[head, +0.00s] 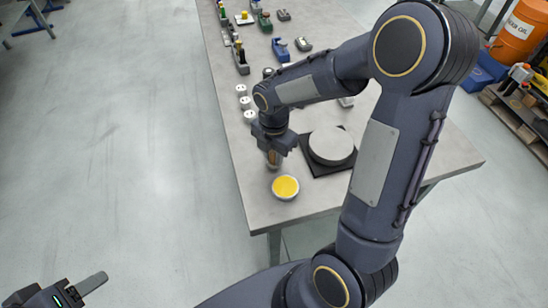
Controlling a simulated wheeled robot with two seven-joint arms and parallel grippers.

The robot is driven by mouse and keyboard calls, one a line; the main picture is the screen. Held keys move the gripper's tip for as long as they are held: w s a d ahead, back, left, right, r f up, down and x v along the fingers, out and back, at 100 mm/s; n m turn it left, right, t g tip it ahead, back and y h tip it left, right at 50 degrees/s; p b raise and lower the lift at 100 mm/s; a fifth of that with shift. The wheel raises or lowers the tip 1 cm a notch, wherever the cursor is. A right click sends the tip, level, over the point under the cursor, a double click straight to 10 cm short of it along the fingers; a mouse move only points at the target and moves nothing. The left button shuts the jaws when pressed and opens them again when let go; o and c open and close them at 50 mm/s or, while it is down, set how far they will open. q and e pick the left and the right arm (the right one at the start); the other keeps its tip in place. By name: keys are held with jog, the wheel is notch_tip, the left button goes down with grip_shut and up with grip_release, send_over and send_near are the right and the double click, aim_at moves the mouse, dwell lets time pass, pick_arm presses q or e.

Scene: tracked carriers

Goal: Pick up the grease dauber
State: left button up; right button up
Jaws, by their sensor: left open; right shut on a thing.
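The grease dauber (273,160) shows only as a small tan and grey piece below my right gripper (274,152). My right gripper points down over the front left part of the table and is shut on it. The gripper hides most of it, and I cannot tell whether its lower end touches the table. A white pot of yellow grease (286,187) stands just in front of it, near the table's front edge. My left gripper (82,291) is open and empty at the bottom left, over the floor and well away from the table.
A grey disc (332,146) lies on a black mat right of my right gripper. Several white round pieces (245,103) line the left edge of the grey table (430,158). Small coloured carriers (281,49) stand further back. An orange drum (517,32) is at far right.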

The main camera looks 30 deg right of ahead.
grip_shut()
jog(key=shift+r, duration=0.45)
notch_tip(320, 180, up, 2)
jog(key=shift+r, duration=0.25)
jog(key=s+r, duration=0.9)
jog(key=s, duration=0.5)
jog(key=shift+d+r+b, duration=0.15)
jog(key=shift+r+b, duration=0.15)
jog(key=shift+b, duration=0.1)
